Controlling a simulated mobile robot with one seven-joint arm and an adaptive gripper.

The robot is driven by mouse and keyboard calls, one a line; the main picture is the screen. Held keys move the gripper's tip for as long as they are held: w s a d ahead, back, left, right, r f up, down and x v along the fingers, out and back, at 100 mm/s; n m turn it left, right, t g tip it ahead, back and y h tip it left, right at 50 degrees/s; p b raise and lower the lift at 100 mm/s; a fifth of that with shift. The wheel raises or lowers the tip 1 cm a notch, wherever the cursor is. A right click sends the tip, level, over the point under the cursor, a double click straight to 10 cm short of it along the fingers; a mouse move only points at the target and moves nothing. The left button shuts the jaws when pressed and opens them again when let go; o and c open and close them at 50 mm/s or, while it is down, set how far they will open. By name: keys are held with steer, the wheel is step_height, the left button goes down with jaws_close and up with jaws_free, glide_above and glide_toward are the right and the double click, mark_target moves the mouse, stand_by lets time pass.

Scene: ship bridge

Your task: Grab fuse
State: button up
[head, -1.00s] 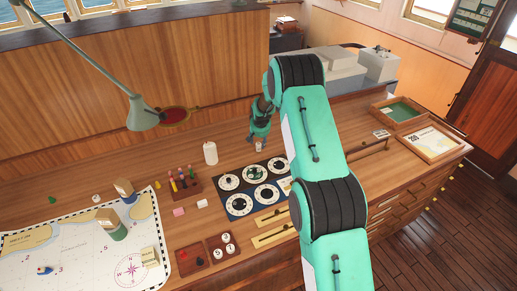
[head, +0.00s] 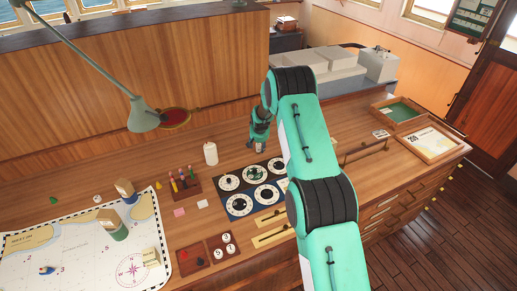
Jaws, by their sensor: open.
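My gripper (head: 257,146) is open and points down over the back of the wooden desk, just behind the dark panel of round dials (head: 253,188). A small pale item (head: 261,146) shows at the fingertips. It is too small and too covered to tell whether it is the fuse, or whether it lies between the fingers or beside them. No other thing in view can be clearly made out as a fuse.
A white candle-like cylinder (head: 210,153) stands left of my gripper. A wooden rack of coloured pegs (head: 184,183) and a chart (head: 80,245) lie farther left. A lamp (head: 143,115) hangs over the back. Trays (head: 398,110) sit at the right.

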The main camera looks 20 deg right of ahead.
steer(key=shift+w+f, duration=0.1)
steer(key=shift+f, duration=0.1)
stand_by(0.5)
steer(key=c, duration=1.1)
